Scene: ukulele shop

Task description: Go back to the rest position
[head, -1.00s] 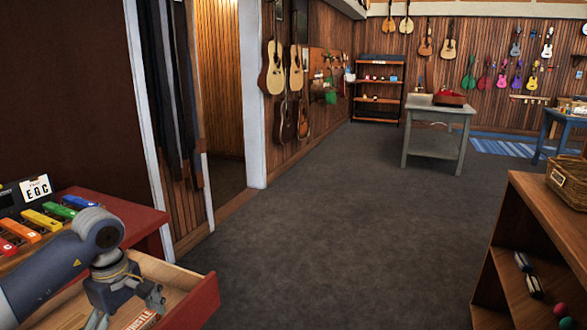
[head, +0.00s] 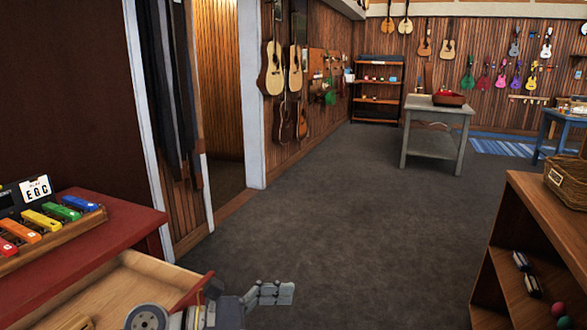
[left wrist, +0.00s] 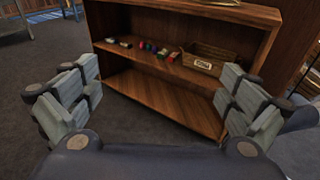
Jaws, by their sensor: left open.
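My left gripper (head: 270,293) is at the bottom of the head view, to the right of the open drawer (head: 125,280) and out over the floor. Its fingers point to the right. In the left wrist view the gripper (left wrist: 160,80) has its two fingers spread wide, with nothing between them. It faces a wooden shelf unit (left wrist: 150,95). The drawer of the red table (head: 135,222) stands pulled out, and my arm hides part of its inside and front. My right gripper is in neither view.
A wooden shelf (head: 545,225) with a wicker basket (head: 568,180) stands at the right. A grey table (head: 437,112) is farther back. The carpet between is clear.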

